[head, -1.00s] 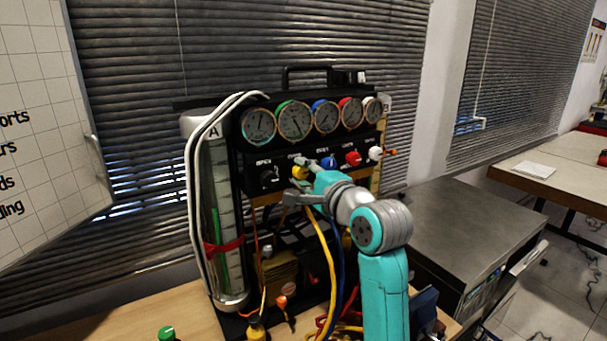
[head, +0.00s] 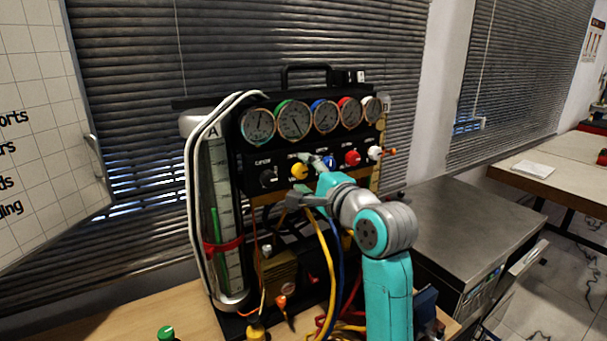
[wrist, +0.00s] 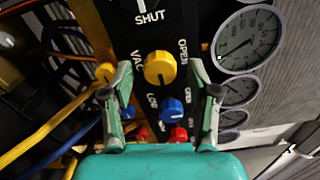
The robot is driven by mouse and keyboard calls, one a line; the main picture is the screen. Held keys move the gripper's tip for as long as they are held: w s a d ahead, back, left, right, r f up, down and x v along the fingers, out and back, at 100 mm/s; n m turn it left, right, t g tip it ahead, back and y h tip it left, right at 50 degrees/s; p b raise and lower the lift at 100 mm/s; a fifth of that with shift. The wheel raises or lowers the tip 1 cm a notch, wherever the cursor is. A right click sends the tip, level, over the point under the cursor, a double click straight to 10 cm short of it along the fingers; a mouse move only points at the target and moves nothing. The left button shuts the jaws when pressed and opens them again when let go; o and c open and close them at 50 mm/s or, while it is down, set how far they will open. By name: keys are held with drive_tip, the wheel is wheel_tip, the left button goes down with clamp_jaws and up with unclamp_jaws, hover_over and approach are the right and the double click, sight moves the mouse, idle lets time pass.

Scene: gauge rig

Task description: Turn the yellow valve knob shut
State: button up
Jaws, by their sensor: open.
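The yellow valve knob (head: 299,171) is on the black front panel of the gauge rig, below the row of dials. In the wrist view the yellow knob (wrist: 160,68) lies ahead of the gap between my fingers, beyond the fingertips. My gripper (wrist: 157,80) is open and empty, with one finger on each side. In the head view my gripper (head: 305,180) is in front of the panel, just right of and below the knob. The knob is no longer covered by the gripper in that view. "SHUT" and "OPEN" labels show on the panel.
A blue knob (wrist: 172,110) and red knobs sit close beside the yellow one. A black knob (head: 268,177) is to its left in the head view. Round gauges (head: 294,120) line the panel above. Yellow and blue hoses (head: 336,270) hang below my arm.

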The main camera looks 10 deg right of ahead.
drive_tip(key=v, duration=1.1)
drive_tip(key=s+f+n+h, duration=0.1)
drive_tip(key=s+f, duration=0.2)
drive_tip(key=f, duration=0.7)
drive_tip(key=s+f+n+h, duration=0.1)
drive_tip(key=s+f+h, duration=0.1)
drive_tip(key=f, duration=0.7)
drive_tip(key=s+d+f+n+h, duration=0.1)
drive_tip(key=s+f+n+h, duration=0.15)
drive_tip(key=s+f, duration=0.95)
drive_tip(key=s+f+n, duration=0.2)
drive_tip(key=s+n, duration=0.2)
drive_tip(key=s, duration=0.5)
drive_tip(key=s+f+n+g, duration=0.1)
drive_tip(key=s+n, duration=0.3)
drive_tip(key=s, duration=0.6)
drive_tip(key=s+f+n+g, duration=0.1)
drive_tip(key=s+f+n, duration=0.2)
drive_tip(key=s, duration=0.7)
drive_tip(key=shift+n, duration=0.45)
